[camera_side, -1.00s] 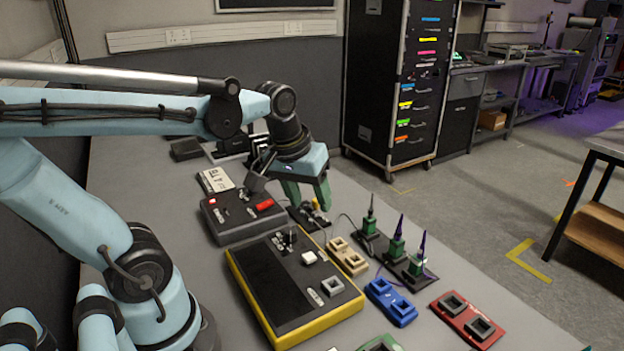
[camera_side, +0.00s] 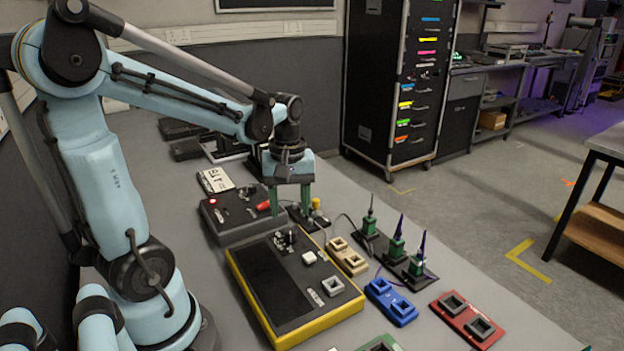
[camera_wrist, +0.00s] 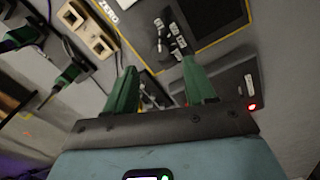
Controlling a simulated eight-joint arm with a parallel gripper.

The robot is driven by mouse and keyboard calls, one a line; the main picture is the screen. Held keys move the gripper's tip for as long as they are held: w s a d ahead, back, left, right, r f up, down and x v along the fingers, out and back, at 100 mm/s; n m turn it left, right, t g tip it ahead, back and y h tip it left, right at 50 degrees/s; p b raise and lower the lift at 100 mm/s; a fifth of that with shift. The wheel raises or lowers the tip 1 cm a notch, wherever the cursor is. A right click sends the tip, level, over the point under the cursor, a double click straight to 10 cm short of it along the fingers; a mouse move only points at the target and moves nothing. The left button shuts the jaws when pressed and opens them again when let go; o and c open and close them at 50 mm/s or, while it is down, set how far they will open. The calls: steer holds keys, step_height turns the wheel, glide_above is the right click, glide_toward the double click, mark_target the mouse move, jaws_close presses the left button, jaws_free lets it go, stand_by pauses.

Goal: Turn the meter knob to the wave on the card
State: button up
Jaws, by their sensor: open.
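The meter is a dark box with a yellow rim (camera_side: 355,304), lying on the grey table, and its rim also shows in the wrist view (camera_wrist: 226,37). Its small dark knob (camera_side: 287,238), with pale labels around it, is near the meter's far edge. It appears in the wrist view (camera_wrist: 164,44), ahead of my fingertips. My gripper (camera_side: 290,211) points down, just beyond the meter's far edge. Its green fingers (camera_wrist: 159,66) are apart with nothing between them. A white card with black marks (camera_side: 215,180) lies farther back; its marks are too small to read.
A dark box with a red switch (camera_side: 237,222) stands close beside my gripper. Beige (camera_side: 347,257), blue (camera_side: 391,301) and red (camera_side: 467,318) socket blocks lie to the right. Green plugs with upright probes (camera_side: 397,249) stand behind them. Clear table lies left of the meter.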

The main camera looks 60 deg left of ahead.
mark_target(291, 231)
steer(key=shift+f, duration=2.85)
steer(key=shift+c, duration=0.2)
jaws_close()
